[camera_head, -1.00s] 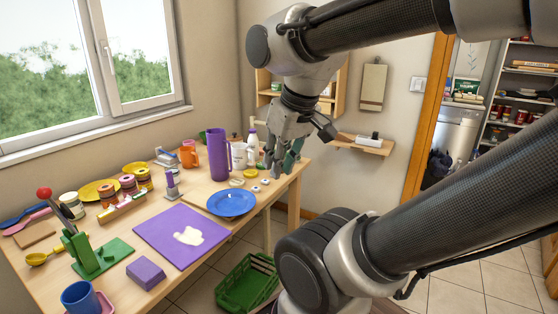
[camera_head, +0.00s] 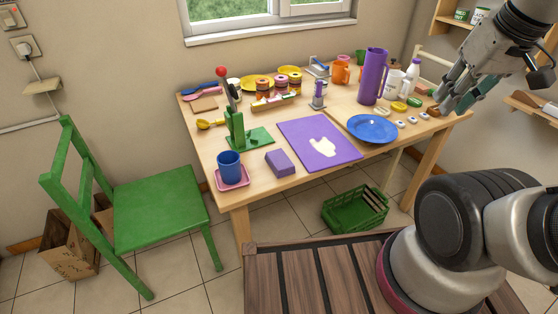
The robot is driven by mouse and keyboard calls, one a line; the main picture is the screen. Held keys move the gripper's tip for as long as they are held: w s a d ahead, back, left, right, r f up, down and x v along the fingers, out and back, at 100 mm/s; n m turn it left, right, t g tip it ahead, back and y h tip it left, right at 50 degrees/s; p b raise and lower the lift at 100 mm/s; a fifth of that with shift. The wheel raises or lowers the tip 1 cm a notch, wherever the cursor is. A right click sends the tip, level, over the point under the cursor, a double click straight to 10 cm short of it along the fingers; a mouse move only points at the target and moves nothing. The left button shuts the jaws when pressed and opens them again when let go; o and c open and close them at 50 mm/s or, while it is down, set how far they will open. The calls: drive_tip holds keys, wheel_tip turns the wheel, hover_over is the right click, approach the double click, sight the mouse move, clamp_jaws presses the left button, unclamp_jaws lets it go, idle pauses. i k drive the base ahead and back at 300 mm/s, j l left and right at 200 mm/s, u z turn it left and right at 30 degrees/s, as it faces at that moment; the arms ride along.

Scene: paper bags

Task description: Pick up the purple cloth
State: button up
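A flat purple sheet (camera_head: 340,151) with a cream-coloured patch on it lies on the wooden table; it is the thing here that looks most like a cloth. A smaller, thicker purple block (camera_head: 280,163) lies just left of its near left side. My gripper (camera_head: 453,103) is at the upper right, above the table's right end and well apart from both purple things. Its fingers look spread, with nothing seen between them.
A blue plate (camera_head: 372,128) sits right of the sheet, with a purple jug (camera_head: 372,76) behind it. A green press (camera_head: 235,130) and a blue mug (camera_head: 229,166) stand left. A green chair (camera_head: 158,210) and green crate (camera_head: 355,209) are on the floor.

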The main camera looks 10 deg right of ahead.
sight(279, 162)
drive_tip(key=i+l+u, duration=0.15)
drive_tip(key=u, duration=0.2)
drive_tip(key=i+l+u, duration=0.1)
drive_tip(key=l+u, duration=0.2)
